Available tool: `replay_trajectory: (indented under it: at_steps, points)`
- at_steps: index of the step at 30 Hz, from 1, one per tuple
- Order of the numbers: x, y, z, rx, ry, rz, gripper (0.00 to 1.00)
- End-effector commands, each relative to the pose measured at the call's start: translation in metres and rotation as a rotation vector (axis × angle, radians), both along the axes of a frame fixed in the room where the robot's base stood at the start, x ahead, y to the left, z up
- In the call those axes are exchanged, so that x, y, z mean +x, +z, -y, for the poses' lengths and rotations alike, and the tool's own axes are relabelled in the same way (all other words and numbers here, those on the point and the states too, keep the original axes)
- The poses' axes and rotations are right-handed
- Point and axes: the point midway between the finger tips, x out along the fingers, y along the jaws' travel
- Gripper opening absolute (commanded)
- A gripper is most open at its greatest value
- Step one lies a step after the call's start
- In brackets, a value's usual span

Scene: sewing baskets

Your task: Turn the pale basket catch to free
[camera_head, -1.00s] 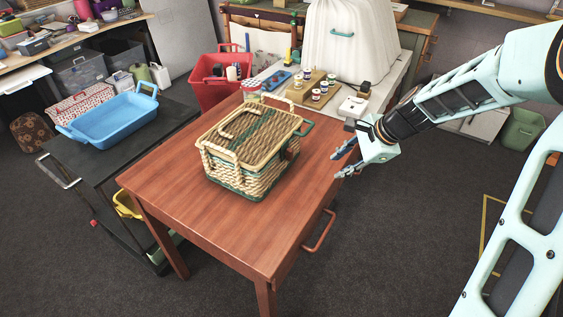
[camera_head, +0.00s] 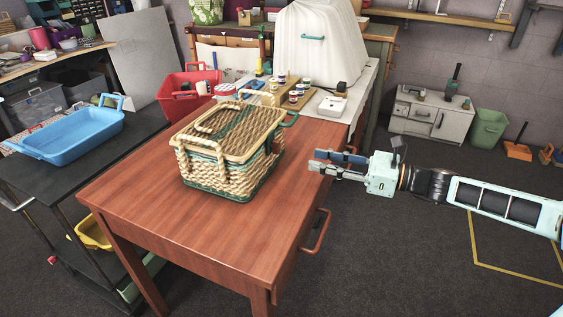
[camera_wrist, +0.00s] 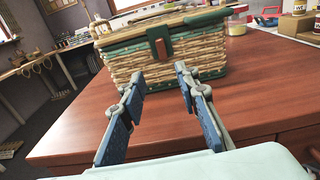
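The pale wicker basket (camera_head: 228,150) with green trim stands closed on the reddish wooden table (camera_head: 150,220). It also shows in the wrist view (camera_wrist: 185,62), straight ahead of my fingers. There, a dark green tab (camera_wrist: 157,32) and a small reddish-brown catch (camera_wrist: 162,48) sit on its front, just under the lid. My gripper (camera_head: 325,163) is open and empty, to the right of the basket and apart from it, pointing left towards it. In the wrist view, its two blue fingers (camera_wrist: 158,92) are spread, with bare table between them.
A red bin (camera_head: 185,90), paint jars (camera_head: 297,92) and a white covered shape (camera_head: 318,50) stand behind the table. A blue tray (camera_head: 75,138) sits on the dark cart at left. The tabletop in front of the basket is clear.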

Motion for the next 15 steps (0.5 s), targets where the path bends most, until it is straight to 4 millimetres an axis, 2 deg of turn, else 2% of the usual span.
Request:
replay_trajectory:
  at_steps: [2, 5, 8, 15]
  points:
    - [0.002, 0.002, 0.005, 0.028, -0.012, -0.001, 0.29]
    - [0.004, 0.003, 0.002, 0.037, -0.013, -0.002, 0.29]
    - [0.008, 0.003, -0.011, 0.035, -0.01, -0.001, 0.29]
    - [0.023, 0.001, -0.055, 0.034, -0.009, -0.002, 0.29]
